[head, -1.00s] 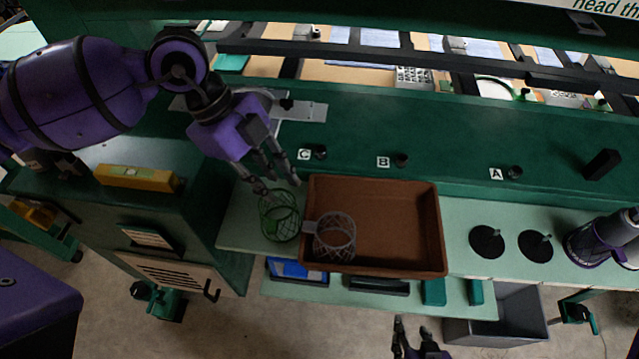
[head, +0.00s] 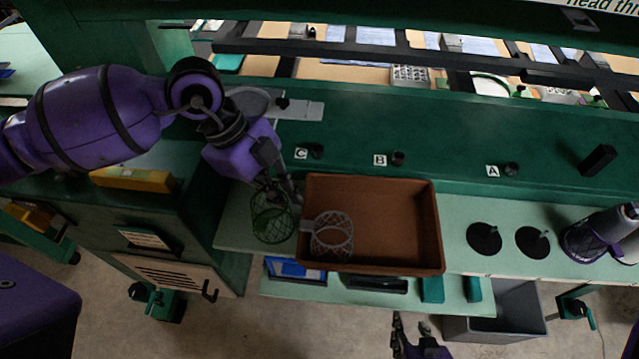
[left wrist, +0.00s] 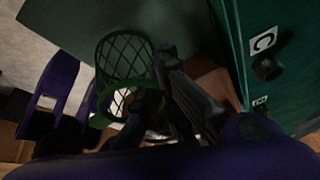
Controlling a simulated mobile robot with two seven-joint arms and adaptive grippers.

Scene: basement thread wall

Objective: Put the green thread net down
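The green thread net (head: 271,222), a mesh basket, stands at the left end of the pale green shelf, just left of the brown tray. My left gripper (head: 284,193) is at the net's upper right rim, between net and tray. Its fingers look apart; whether one touches the rim is hidden. In the left wrist view, the net (left wrist: 122,58) shows beyond the dark fingers (left wrist: 158,90), and one finger overlaps its green rim. My right gripper (head: 410,335) is low at the bottom edge of the head view, open and empty.
The brown tray (head: 400,262) holds a grey wire net (head: 331,243) at its left side. Two black discs with pegs (head: 484,238) stand to the right. Pegs marked C, B and A (head: 317,151) stick out of the green wall behind. A yellow level (head: 132,179) lies at left.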

